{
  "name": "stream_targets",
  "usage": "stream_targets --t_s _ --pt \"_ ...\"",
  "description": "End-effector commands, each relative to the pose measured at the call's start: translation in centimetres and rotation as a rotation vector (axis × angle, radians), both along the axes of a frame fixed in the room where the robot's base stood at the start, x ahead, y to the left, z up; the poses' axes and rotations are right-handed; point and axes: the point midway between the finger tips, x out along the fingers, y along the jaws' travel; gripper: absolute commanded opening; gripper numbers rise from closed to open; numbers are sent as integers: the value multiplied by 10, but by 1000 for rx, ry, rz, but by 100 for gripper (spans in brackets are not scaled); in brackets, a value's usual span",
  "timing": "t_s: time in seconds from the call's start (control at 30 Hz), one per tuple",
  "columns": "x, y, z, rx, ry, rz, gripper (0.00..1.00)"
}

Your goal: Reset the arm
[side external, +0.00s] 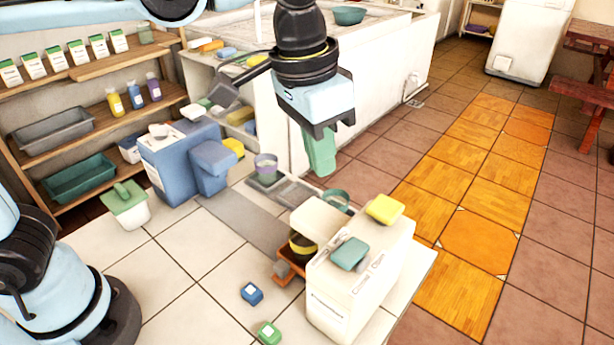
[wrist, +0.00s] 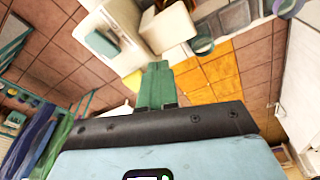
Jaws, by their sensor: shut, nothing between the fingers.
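My gripper (side external: 321,172) hangs in the air, pointing down, to the right of the shelves and in front of the white basin (side external: 375,55). Its green fingers are together with nothing between them. In the wrist view the fingers (wrist: 157,68) also show closed and empty. The gripper appears above and behind the cream box (side external: 355,280), apart from it. The arm reaches in from the top of the side view.
The cream box bears a teal item (side external: 349,254) and a yellow block (side external: 385,208). Blue bins (side external: 180,165) stand at left before the wooden shelves (side external: 75,70). A blue cube (side external: 252,293) and a green cube (side external: 269,333) lie on the floor.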

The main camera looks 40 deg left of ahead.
Motion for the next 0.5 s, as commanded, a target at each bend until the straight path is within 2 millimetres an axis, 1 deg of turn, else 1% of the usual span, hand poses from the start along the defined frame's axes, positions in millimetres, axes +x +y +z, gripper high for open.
stream_targets --t_s 0.03,0.1,0.17,0.2,0.3,0.4,0.5 --pt "1 24 -6 -18 -36 44 0" --pt "2 52 -14 -40 -90 94 0" --pt "1 75 -22 -53 -139 136 0" --pt "-1 90 -27 -62 -172 165 0" --pt "-7 125 -43 -74 -256 235 0" --pt "-16 154 -59 -76 -332 295 0" --pt "-23 176 -73 -72 -394 341 0"
